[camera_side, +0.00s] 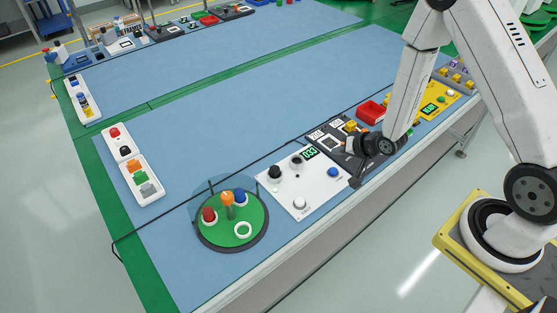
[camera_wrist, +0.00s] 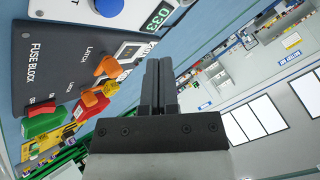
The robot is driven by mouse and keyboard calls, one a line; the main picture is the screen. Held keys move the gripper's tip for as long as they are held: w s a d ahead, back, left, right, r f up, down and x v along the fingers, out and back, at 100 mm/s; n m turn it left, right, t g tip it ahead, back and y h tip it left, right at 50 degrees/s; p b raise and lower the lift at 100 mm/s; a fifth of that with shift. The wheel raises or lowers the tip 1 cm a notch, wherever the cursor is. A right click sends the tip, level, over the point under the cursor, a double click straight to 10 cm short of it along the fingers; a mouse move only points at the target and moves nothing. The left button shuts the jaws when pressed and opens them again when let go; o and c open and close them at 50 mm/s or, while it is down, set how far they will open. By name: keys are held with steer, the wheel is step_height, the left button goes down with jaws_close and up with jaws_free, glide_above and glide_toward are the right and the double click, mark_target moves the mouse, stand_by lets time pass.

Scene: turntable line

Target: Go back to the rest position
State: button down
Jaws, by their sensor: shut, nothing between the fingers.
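My gripper (camera_side: 357,180) is shut and empty, above the near edge of the bench, beside the white control panel (camera_side: 318,197) and the dark fuse block panel (camera_side: 343,155). In the wrist view its two fingers (camera_wrist: 158,82) lie together with nothing between them. The fuse block panel (camera_wrist: 60,65) fills the left of that view, with an orange latch lever (camera_wrist: 108,67) near the fingers. My arm hides part of the dark panel in the side view.
A round green turntable (camera_side: 225,238) holds red, orange and blue pieces and a white ring. White trays (camera_side: 154,195) lie at left. A red bin (camera_side: 371,112) and yellow panel (camera_side: 435,100) stand behind my arm. The blue mat's middle (camera_side: 215,125) is mostly clear.

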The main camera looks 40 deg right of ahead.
stand_by(0.3)
steer(key=s+a+r+n+g, duration=0.3)
steer(key=s+r, duration=0.3)
steer(key=r, duration=0.2)
steer(key=s+a+r+n+g+h, duration=0.1)
steer(key=s+a+r+n+g, duration=0.2)
steer(key=s+r, duration=0.3)
step_height(320, 180, up, 2)
steer(key=shift+r+n+g, duration=0.1)
steer(key=shift+n+g, duration=0.2)
steer(key=shift+n, duration=0.6)
